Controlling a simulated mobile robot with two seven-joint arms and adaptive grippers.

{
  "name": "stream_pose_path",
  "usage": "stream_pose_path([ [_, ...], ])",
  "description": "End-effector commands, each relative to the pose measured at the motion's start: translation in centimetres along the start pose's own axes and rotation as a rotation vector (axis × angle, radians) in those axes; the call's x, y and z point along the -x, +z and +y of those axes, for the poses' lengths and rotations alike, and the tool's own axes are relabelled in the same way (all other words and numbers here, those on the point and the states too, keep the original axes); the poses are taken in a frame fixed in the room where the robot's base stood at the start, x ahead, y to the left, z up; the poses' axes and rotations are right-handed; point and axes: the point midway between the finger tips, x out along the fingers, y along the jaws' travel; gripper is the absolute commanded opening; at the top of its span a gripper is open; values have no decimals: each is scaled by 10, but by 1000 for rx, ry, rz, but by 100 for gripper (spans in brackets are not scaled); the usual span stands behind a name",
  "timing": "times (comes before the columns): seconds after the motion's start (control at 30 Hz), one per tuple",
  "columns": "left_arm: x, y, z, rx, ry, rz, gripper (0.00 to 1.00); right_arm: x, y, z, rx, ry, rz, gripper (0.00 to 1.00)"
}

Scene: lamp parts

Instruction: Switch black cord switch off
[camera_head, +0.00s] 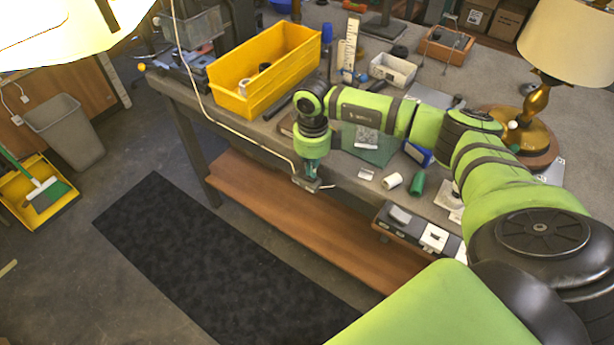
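My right arm reaches in from the right across the workbench, and its gripper (312,183) points down at the bench's front edge. The gripper is small and dark here, and I cannot tell whether its fingers are open or shut. A pale cord (233,131) hangs from the upper left, runs along the bench front and ends from view at the gripper. I cannot make out the black cord switch; the gripper may hide it. A glowing lampshade (65,28) fills the upper left corner. My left gripper is out of view.
On the workbench stand a yellow bin (262,72), a white tray (393,69) and a brass lamp (536,105) with a beige shade. A white roll (392,181) and a green cylinder (417,184) lie near the front edge. A dark mat (215,255) covers the floor.

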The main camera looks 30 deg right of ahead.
Motion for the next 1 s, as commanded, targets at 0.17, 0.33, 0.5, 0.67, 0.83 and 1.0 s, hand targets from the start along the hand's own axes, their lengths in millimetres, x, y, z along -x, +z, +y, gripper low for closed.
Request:
stream_pose_path([
  [0.17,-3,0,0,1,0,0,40,-4,0,0,0,0,0,0],
  [0.33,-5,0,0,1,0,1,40,-6,0,0,0,0,0,0],
  [0.5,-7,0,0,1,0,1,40,-9,0,0,0,0,0,0],
  [0.67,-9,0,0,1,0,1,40,-11,0,0,0,0,0,0],
  [0.83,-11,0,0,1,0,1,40,-14,0,0,0,0,1,0],
  [1.0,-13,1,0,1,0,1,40,-16,0,0,0,0,0,0],
])
